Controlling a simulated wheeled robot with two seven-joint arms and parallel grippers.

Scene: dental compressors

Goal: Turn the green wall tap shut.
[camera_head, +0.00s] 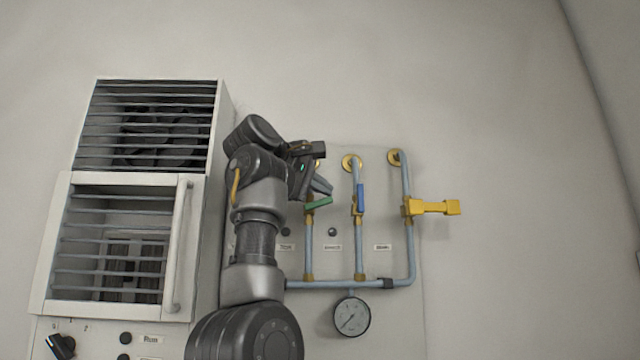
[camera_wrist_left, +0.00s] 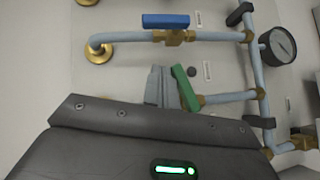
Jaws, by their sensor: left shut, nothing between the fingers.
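The green wall tap (camera_head: 318,203) sits on the leftmost visible pipe. Its lever is slanted across the pipe, its free end up and to the right. My left gripper (camera_head: 322,187) is shut and empty, with its fingertips just above the green lever. In the left wrist view the shut fingers (camera_wrist_left: 162,88) are right beside the green lever (camera_wrist_left: 185,88); I cannot tell if they touch. The upper part of the green tap's pipe is partly hidden by my gripper. My right gripper is not in view.
The blue tap (camera_head: 361,198) is close to the right, its lever along its pipe. The yellow tap (camera_head: 432,207) has its lever sticking out sideways. A pressure gauge (camera_head: 351,316) hangs below the pipes. A white louvred cabinet (camera_head: 190,250) stands left of my arm.

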